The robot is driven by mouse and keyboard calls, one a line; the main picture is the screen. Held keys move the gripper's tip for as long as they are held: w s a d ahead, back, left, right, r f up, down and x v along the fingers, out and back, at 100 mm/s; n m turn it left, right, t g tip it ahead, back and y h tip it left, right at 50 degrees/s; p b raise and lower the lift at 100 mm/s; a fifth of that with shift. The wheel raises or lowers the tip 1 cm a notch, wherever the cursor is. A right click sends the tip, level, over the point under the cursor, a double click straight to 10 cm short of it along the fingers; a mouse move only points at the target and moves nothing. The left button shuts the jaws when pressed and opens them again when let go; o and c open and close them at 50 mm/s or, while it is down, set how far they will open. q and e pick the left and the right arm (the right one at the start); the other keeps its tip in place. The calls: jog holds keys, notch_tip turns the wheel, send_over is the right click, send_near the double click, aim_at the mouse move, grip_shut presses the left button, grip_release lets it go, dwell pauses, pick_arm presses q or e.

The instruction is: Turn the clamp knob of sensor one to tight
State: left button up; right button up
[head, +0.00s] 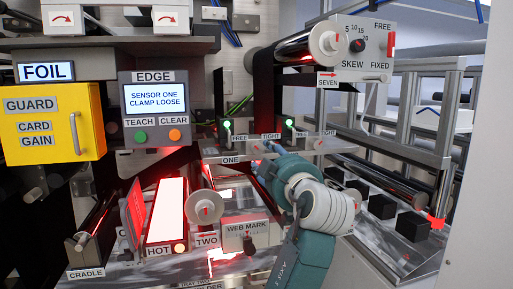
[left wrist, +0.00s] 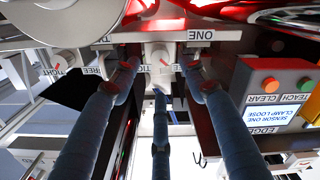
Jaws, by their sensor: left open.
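The sensor one clamp knob (left wrist: 160,54) is a pale round knob with a small red mark, on a grey bar (left wrist: 225,46) labelled ONE. The left wrist view is upside down. My left gripper (left wrist: 158,72) is open. Two fingers stand on either side of the knob and a third lies below it in the picture; I cannot tell whether they touch it. A TIGHT label is partly visible beside the knob. In the head view my left gripper (head: 266,158) is at the bar and largely covers this knob. The EDGE screen (head: 156,100) reads SENSOR ONE CLAMP LOOSE. My right gripper is not in view.
A second clamp knob (head: 319,144) sits farther right on the bar, between FREE and TIGHT. Two sensors with green lights stand above the bar. The roller marked SEVEN (head: 327,41) overhangs it. The roller marked TWO (head: 205,207) and the glowing HOT plate (head: 167,210) lie below.

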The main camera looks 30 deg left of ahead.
aim_at(258, 150)
pick_arm(q)
jog(key=p+x, duration=0.1)
jog(key=x, duration=0.1)
jog(key=p+x, duration=0.2)
jog(key=x, duration=0.1)
jog(key=shift+w+a+r, duration=0.2)
jog(key=shift+a+r, duration=0.1)
jog(key=shift+r, duration=0.1)
jog(key=x, duration=0.1)
jog(key=p+x, duration=0.1)
jog(key=shift+w+a+f, duration=0.25)
jog(key=shift+w+a+p, duration=0.2)
jog(key=shift+p, duration=0.2)
jog(key=shift+d, duration=0.1)
jog(key=shift+f, duration=0.1)
grip_shut()
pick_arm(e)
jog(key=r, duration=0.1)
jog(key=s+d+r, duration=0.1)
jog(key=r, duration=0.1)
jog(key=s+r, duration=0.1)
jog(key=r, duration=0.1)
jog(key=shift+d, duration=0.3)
